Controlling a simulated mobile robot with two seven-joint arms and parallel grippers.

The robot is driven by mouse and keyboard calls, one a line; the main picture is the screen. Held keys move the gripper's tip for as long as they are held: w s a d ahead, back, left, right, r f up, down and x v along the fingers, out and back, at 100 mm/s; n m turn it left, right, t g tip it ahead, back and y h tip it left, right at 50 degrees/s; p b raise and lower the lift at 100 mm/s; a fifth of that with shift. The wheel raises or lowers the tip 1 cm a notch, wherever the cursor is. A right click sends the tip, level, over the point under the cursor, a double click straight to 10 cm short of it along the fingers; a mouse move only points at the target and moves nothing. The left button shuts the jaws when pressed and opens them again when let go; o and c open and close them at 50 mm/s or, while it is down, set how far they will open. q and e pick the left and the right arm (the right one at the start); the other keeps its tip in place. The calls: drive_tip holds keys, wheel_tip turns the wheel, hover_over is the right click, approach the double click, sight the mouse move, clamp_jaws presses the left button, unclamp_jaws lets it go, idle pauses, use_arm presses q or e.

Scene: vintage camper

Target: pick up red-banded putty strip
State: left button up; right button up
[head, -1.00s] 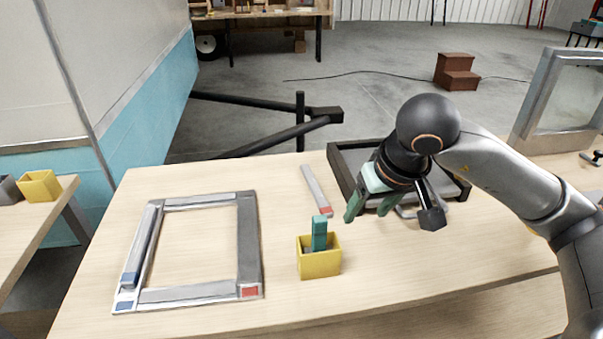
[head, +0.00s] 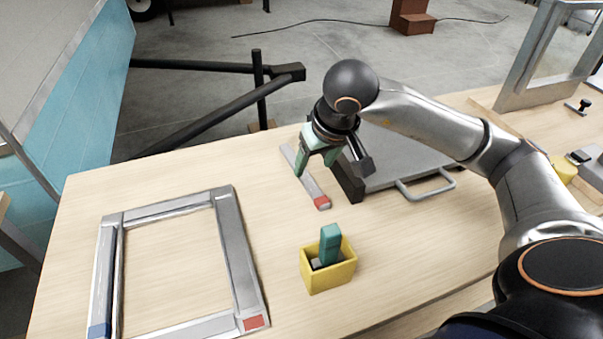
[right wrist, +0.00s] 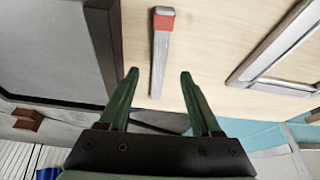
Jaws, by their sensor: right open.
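The red-banded putty strip (head: 310,182) is a narrow grey bar with a red band at its near end. It lies on the table between the metal frame and the dark-edged tray. My right gripper (head: 314,170) is open and empty above the strip in the head view. In the right wrist view the strip (right wrist: 158,60) lies ahead between the lines of the two green fingers (right wrist: 158,78), apart from both, its red end farther out. My left gripper is not in view.
A grey metal frame (head: 236,250) with blue and red marked corners lies at left. A yellow box (head: 330,277) holding a teal-handled item stands in front of the strip. A dark-edged grey tray with a handle (head: 398,168) lies close right of the strip.

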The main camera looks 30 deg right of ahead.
sight(307, 179)
drive_tip(key=shift+x, duration=3.05)
drive_tip(key=shift+w, duration=0.1)
clamp_jaws()
